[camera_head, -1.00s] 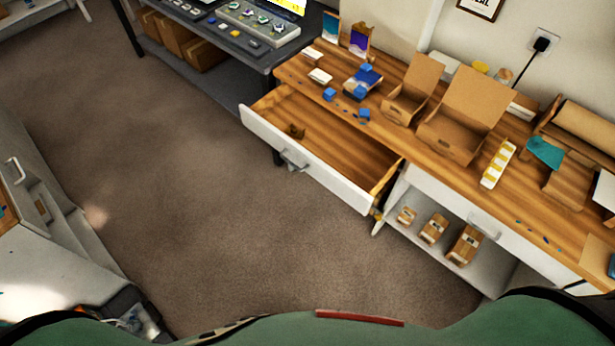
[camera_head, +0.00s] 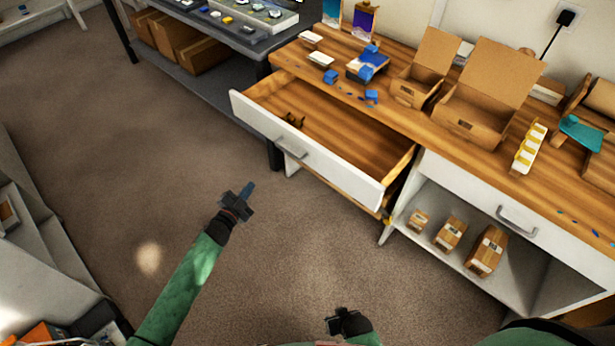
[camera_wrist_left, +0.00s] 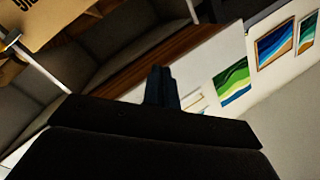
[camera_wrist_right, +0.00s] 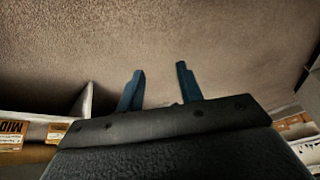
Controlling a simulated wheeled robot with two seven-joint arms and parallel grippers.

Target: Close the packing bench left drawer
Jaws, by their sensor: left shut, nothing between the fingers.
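The packing bench left drawer (camera_head: 310,150) is pulled far out, its white front (camera_head: 350,178) and grey handle (camera_head: 288,146) facing me. A small dark item (camera_head: 294,118) lies inside it near the left end. My left gripper (camera_head: 248,188) is shut and empty, over the carpet in front of the drawer and apart from it. Its closed fingers also show in the left wrist view (camera_wrist_left: 161,85). My right gripper (camera_head: 345,322) is low at the bottom of the head view. In the right wrist view its two fingers (camera_wrist_right: 160,85) are spread apart with nothing between them.
The bench top (camera_head: 460,150) holds open cardboard boxes (camera_head: 470,120), blue pieces (camera_head: 371,96) and a yellow-and-white strip (camera_head: 530,147). Small cartons (camera_head: 450,235) stand on the shelf below. A dark table (camera_head: 235,40) stands left of the bench. Carpet in front is clear.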

